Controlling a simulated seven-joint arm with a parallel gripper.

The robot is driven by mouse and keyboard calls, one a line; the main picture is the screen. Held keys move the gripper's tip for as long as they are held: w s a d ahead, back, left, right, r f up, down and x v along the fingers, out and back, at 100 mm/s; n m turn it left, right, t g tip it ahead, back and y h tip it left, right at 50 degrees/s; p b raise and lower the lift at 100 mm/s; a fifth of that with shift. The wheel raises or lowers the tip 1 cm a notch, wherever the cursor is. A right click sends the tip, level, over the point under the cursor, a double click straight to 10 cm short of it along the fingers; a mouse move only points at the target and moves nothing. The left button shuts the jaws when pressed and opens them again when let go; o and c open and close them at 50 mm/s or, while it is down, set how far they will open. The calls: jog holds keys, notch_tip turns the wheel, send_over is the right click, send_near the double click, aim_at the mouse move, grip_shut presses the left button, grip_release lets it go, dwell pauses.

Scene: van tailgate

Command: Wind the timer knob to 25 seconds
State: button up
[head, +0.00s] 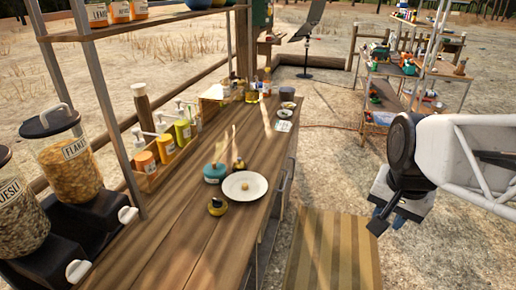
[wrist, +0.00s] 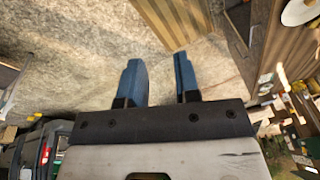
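No timer with a readable dial can be made out for certain. A small round yellow-and-black object (head: 217,206) sits on the wooden counter left of the white plate and may be the timer. A teal round object (head: 215,173) and another small dark-and-yellow object (head: 238,165) stand just behind the plate. Any knob marking is too small to read. My gripper (head: 384,214) hangs over the ground to the right of the counter, well apart from these objects. In the wrist view its two blue fingers (wrist: 160,78) are spread with nothing between them.
The wooden counter (head: 190,250) carries the white plate (head: 258,193), a wooden crate of bottles (head: 160,172) and two dispensers (head: 75,160) at left. A shelf rack (head: 370,105) stands at back right. A striped mat (head: 335,250) lies beside the counter. Space around my gripper is open.

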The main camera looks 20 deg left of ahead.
jog(key=w+a+f+m, duration=0.1)
jog(key=w+a+m, duration=0.3)
jog(key=w+a, duration=0.5)
jog(key=m+g, duration=0.2)
jog(key=m, duration=0.9)
send_near(217, 202)
jog(key=shift+w+a+f, duration=0.1)
jog(key=shift+w+a, duration=0.15)
jog(key=shift+w, duration=0.2)
jog(key=shift+f, duration=0.2)
jog(key=shift+f, duration=2.55)
jog(key=shift+n, duration=0.3)
